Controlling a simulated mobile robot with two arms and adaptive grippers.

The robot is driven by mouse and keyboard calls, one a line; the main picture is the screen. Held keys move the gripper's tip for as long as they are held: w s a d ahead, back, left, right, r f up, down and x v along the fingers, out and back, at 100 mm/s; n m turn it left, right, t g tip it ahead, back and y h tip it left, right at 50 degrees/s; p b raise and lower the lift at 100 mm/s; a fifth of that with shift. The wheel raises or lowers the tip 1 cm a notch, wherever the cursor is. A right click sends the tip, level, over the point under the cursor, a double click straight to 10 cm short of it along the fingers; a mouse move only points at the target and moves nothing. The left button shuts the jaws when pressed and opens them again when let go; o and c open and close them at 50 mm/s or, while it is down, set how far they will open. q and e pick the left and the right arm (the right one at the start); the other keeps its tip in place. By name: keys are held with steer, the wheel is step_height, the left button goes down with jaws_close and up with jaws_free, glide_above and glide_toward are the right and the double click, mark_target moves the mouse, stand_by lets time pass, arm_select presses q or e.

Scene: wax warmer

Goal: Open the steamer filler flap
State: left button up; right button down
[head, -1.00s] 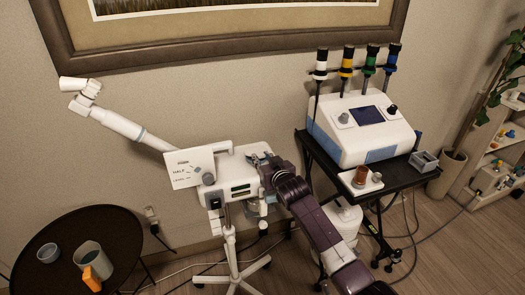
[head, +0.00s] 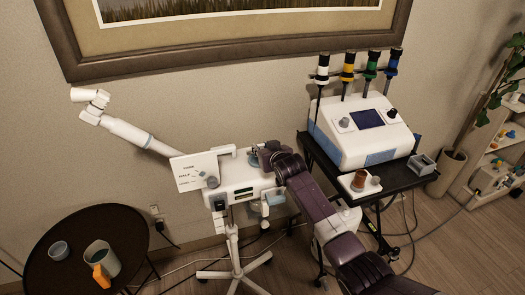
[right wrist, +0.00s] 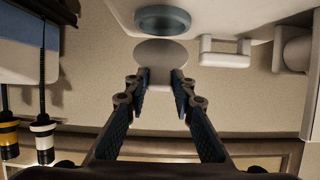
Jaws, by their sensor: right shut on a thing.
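The white steamer (head: 232,196) stands on a wheeled pole, its long jointed arm (head: 140,136) reaching up left. On its top is a blue-grey filler ring (head: 253,160), also seen in the right wrist view (right wrist: 163,19). The round pale filler flap (right wrist: 160,52) stands away from the ring, between my fingertips. My right gripper (head: 268,153) is at the steamer's top right and is shut on the flap; its fingers show in the right wrist view (right wrist: 160,78). In the head view my gripper hides the flap. My left gripper is not in view.
A black trolley (head: 407,183) at the right holds a white device (head: 365,132) with a screen and colour-banded handpieces. A round dark table (head: 60,270) stands at lower left with a bowl and a cup. A white handle (right wrist: 224,52) is on the steamer near the ring.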

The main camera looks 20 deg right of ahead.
steer(key=shift+w+r, duration=0.25)
steer(key=shift+r, duration=0.45)
steer(key=c, duration=2)
jaws_free()
steer(key=shift+o, duration=1.4)
steer(key=shift+f, duration=0.1)
steer(key=shift+o, duration=0.5)
steer(key=shift+s+f, duration=0.1)
steer(key=shift+f, duration=0.1)
steer(key=v, duration=1.2)
steer(key=shift+f, duration=0.1)
